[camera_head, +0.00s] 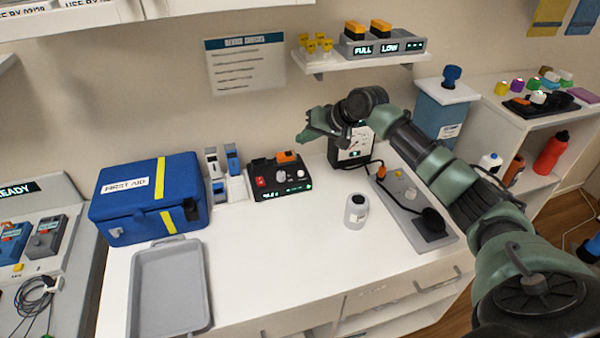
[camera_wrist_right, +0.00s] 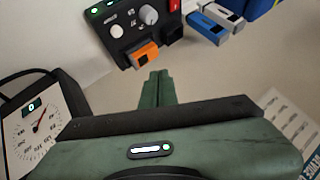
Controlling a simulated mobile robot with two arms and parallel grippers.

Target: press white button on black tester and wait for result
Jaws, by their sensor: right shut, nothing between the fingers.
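The black tester (camera_head: 279,178) stands on the white counter near the wall. It has a red switch, an orange part, white controls and small lit green displays. My right gripper (camera_head: 303,138) is shut and empty. It is in the air above and to the right of the tester, apart from it. Its closed fingertips (camera_wrist_right: 158,76) point toward the tester's orange part. My left gripper is not in view.
A blue first aid box (camera_head: 130,202) and a grey tray (camera_head: 172,285) are on the left. A gauge box (camera_head: 352,150) and a grey panel (camera_head: 408,205) lie under my right arm. A shelf (camera_head: 365,60) hangs above.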

